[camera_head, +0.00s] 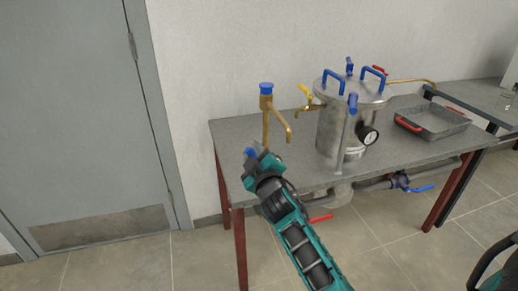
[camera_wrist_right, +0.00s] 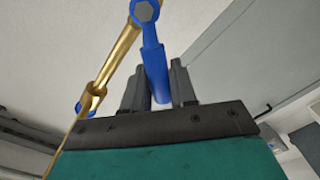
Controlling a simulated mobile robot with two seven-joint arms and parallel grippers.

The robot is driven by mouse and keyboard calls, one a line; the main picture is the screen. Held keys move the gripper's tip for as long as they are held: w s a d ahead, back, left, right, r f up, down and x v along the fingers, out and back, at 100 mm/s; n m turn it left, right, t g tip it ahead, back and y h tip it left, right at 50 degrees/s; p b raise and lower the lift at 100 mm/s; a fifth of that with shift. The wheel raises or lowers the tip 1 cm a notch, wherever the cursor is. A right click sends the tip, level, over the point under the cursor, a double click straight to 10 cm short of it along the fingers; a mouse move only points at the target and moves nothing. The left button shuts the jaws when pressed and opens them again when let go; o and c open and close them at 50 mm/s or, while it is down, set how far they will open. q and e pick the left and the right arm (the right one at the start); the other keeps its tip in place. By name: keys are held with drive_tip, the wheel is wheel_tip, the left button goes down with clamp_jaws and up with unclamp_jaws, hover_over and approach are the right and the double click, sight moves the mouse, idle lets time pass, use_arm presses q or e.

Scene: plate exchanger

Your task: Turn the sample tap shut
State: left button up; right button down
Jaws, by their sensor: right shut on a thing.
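My right gripper (camera_head: 256,158) is at the front left corner of the grey table, below a brass standpipe (camera_head: 266,125) with a blue top (camera_head: 266,87) and a bent spout. In the wrist view, my right gripper (camera_wrist_right: 160,88) is shut on a blue lever (camera_wrist_right: 153,62), which joins a brass pipe (camera_wrist_right: 118,58) at a hex bolt. In the head view a small blue part shows at the gripper's tip; most of the lever is hidden. A second brass tap with a yellow lever (camera_head: 305,93) is on the steel vessel (camera_head: 338,125). Which tap is the sample tap is not marked.
The vessel has blue clamps and a gauge (camera_head: 368,136). A grey tray (camera_head: 432,120) with red handles stands to its right. Pipes with red (camera_head: 320,218) and blue (camera_head: 422,188) valve levers run below the table edge. The floor left of the table is clear.

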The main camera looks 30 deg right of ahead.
drive_tip(key=shift+w+a+f+n, duration=0.1)
drive_tip(key=shift+a+f+n, duration=0.25)
drive_tip(key=shift+f+n, duration=0.45)
use_arm(q)
drive_tip(key=shift+w+d+f+h+b, duration=0.4)
drive_tip(key=shift+d+b, duration=0.25)
drive_tip(key=shift+b, duration=0.5)
use_arm(e)
drive_tip(key=shift+w+a+f+n, duration=0.15)
drive_tip(key=shift+f+n, duration=0.35)
drive_tip(key=shift+n, duration=0.65)
drive_tip(key=shift+s+a+f+n, duration=0.15)
drive_tip(key=shift+f+n, duration=0.3)
drive_tip(key=shift+n, duration=0.65)
drive_tip(key=shift+w+a+f+n, duration=0.15)
drive_tip(key=shift+f+n, duration=0.35)
drive_tip(key=shift+n, duration=0.65)
drive_tip(key=c, duration=1)
unclamp_jaws()
